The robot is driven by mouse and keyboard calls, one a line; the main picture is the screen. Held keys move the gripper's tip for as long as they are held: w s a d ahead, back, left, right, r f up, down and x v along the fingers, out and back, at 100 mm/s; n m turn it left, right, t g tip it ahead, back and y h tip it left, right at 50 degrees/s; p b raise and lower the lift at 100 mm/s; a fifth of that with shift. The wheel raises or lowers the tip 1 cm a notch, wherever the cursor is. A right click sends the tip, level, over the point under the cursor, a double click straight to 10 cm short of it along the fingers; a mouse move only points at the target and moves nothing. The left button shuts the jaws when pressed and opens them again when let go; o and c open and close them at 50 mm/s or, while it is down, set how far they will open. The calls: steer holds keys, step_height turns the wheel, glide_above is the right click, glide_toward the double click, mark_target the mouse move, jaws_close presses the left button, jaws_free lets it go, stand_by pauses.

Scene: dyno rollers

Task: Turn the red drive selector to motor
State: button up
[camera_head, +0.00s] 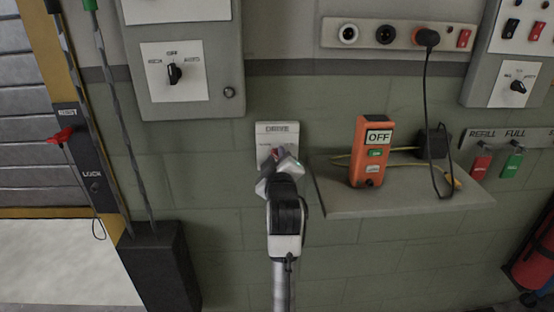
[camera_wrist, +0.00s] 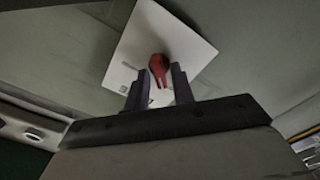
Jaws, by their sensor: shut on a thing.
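The drive selector is a white plate (camera_head: 277,130) headed "DRIVE" on the green block wall, in the middle of the head view. Its red knob (camera_wrist: 159,68) shows in the wrist view, between the two dark fingers of my gripper (camera_wrist: 157,85). My gripper is shut on the knob. In the head view my gripper (camera_head: 277,158) covers most of the plate and nearly all of the knob. The plate also shows tilted in the wrist view (camera_wrist: 190,40). The position marks are too small or hidden to read, so I cannot tell which way the knob points.
A grey shelf (camera_head: 400,202) right of the selector holds an orange box (camera_head: 369,150) marked "OFF" and a black adapter (camera_head: 434,142) with a hanging cord. A grey cabinet (camera_head: 210,95) with a black knob is up left. A black post box (camera_head: 160,265) stands below left.

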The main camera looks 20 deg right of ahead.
steer(key=shift+f, duration=0.1)
steer(key=o, duration=0.7)
steer(key=shift+p+v, duration=1.85)
steer(key=shift+v, duration=5.1)
